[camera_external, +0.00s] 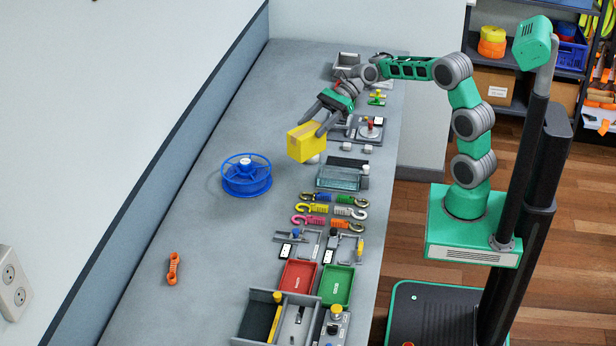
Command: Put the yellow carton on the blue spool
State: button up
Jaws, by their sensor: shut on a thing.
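The yellow carton (306,146) is a small box with a brown stripe across its top. My gripper (322,124) reaches in from the upper right and is shut on the carton. The carton appears to be held above the bench, but its exact height is hard to tell. The blue spool (247,183) lies on its side face on the bench, with a spoked top and a pale hub in the middle. It is to the left of and nearer than the carton, apart from it. Nothing rests on the spool.
A glass-like tray (338,178), several colored hooks (314,209), a red tray (298,276), a green tray (337,285) and a grey divided box (257,318) line the bench's right side. An orange link (173,268) lies at left. The bench (215,245) is clear around the spool.

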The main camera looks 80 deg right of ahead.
jog(key=shift+w+d+f+m+t+h, duration=0.15)
jog(key=shift+w+d+m+t+h, duration=0.3)
jog(key=shift+w, duration=0.2)
jog(key=shift+w+d+f+m+t+h, duration=0.1)
jog(key=shift+w+d+m+t+h, duration=0.3)
jog(key=shift+w+m, duration=0.2)
jog(key=w+f+p, duration=0.1)
jog(key=w+f, duration=0.3)
jog(key=w+f+p, duration=0.1)
jog(key=w+f, duration=0.3)
jog(key=w, duration=0.1)
jog(key=w+f+p, duration=0.1)
jog(key=w+f, duration=0.3)
jog(key=f, duration=0.1)
jog(key=shift+w+d, duration=0.25)
jog(key=shift+r, duration=0.1)
jog(key=o, duration=1.7)
jog(key=shift+f, duration=0.2)
jog(key=shift+o, duration=0.2)
